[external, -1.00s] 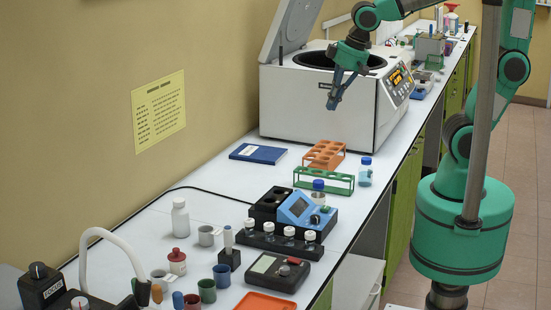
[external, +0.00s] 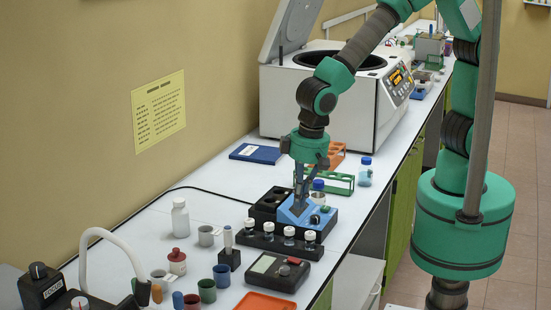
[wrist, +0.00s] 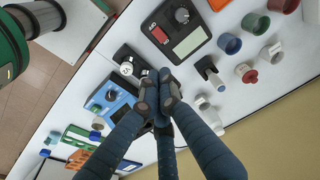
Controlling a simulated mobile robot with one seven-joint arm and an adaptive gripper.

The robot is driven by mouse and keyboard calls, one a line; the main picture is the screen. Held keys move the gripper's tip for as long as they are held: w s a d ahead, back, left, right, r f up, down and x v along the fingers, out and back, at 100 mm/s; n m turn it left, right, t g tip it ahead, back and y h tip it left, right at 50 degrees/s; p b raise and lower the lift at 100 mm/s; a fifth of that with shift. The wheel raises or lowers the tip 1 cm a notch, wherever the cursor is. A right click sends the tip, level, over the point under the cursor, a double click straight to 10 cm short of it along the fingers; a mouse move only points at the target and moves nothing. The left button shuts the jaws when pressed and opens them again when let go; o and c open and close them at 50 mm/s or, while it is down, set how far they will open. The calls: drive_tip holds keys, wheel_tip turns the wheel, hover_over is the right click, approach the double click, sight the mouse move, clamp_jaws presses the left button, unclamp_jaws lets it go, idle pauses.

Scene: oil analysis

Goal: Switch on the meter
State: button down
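Two devices could be the meter. One is a blue-faced instrument (external: 288,216) on a black base, mid-bench; its blue panel also shows in the wrist view (wrist: 101,97). The other is a flat black device (external: 277,272) with a grey-green screen and a red part, nearer the camera; it also shows in the wrist view (wrist: 187,41). My gripper (external: 299,204) points down over the blue-faced instrument and hides part of it. In the wrist view its fingers (wrist: 157,94) are drawn together with nothing seen between them. I cannot tell whether they touch the instrument.
White-capped vials (external: 290,232) stand in a row before the blue-faced instrument. A green rack (external: 340,184) and a blue-capped bottle (external: 365,174) stand behind it. Cups (external: 207,290) and a white bottle (external: 180,218) are to the left. A large centrifuge (external: 330,105) stands at the back.

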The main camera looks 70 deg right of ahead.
sight(294, 260)
drive_tip(key=shift+s+a+f, duration=0.35)
drive_tip(key=shift+a+f, duration=0.15)
drive_tip(key=shift+a, duration=0.05)
drive_tip(key=f, duration=0.4)
drive_tip(key=w+f+b, duration=0.1)
drive_tip(key=f, duration=0.4)
drive_tip(key=w+f, duration=0.1)
drive_tip(key=f, duration=0.3)
drive_tip(key=shift+f+b, duration=0.35)
drive_tip(key=shift+f, duration=0.05)
drive_tip(key=shift+f, duration=0.1)
